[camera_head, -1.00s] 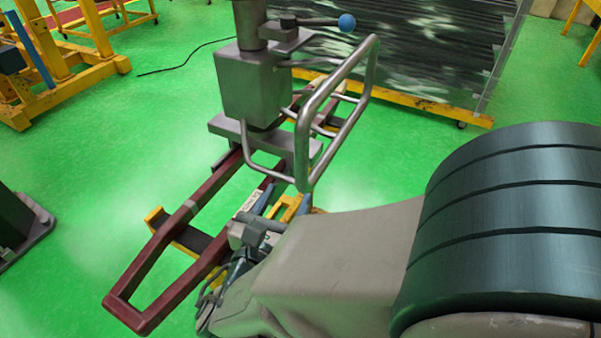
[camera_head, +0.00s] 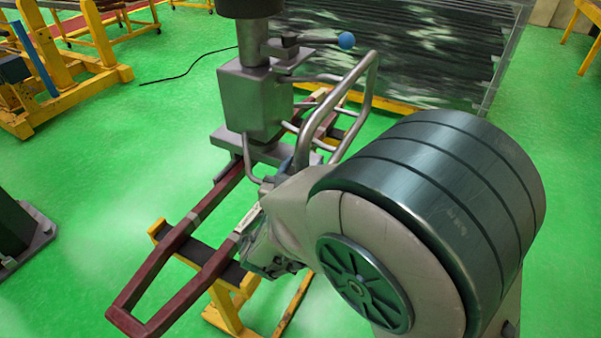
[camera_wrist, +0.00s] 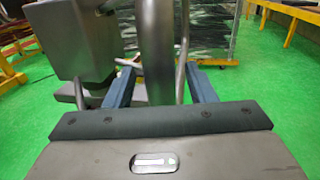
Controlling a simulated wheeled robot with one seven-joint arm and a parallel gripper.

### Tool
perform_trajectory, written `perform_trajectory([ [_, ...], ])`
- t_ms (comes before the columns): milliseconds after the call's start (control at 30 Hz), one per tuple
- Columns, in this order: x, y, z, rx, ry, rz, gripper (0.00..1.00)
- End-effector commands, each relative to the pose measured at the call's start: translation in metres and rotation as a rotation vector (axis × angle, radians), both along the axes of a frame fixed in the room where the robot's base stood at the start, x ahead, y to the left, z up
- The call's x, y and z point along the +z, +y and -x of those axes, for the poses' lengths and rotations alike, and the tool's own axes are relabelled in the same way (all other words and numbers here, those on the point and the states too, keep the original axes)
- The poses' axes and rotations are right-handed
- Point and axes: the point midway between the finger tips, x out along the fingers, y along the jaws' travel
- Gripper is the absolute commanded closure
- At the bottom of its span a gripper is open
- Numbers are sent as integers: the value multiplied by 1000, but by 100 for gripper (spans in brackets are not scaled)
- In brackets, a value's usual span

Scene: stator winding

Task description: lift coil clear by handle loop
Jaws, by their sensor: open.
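The coil (camera_head: 150,268) is a long dark-red loop with a pointed near end. It lies slanting over a yellow stand below a grey machine head. A grey tubular handle loop (camera_head: 365,90) sticks out from that head. In the wrist view, my gripper (camera_wrist: 164,72) has its two blue-grey fingers apart, with a thick grey vertical bar (camera_wrist: 157,40) between them in the picture. The bar looks like part of the tubular handle; I cannot tell whether a finger touches it. In the head view my arm hides most of the gripper.
The grey block-shaped machine head (camera_head: 252,100) stands over the coil, with a blue-knobbed lever (camera_head: 346,40) on top. A yellow stand (camera_head: 225,305) is under the coil. A dark panel on a yellow base is behind.

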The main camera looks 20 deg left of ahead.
Motion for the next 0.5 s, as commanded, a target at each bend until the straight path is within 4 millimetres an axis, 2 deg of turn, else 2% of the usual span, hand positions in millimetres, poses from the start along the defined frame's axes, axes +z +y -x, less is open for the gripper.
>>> perform_trajectory([
  [300, 0, 0, -3, 0, 0, 0, 50],
  [333, 0, 0, -3, 0, 0, 0, 52],
  [500, 0, 0, -3, 0, 0, 0, 100],
])
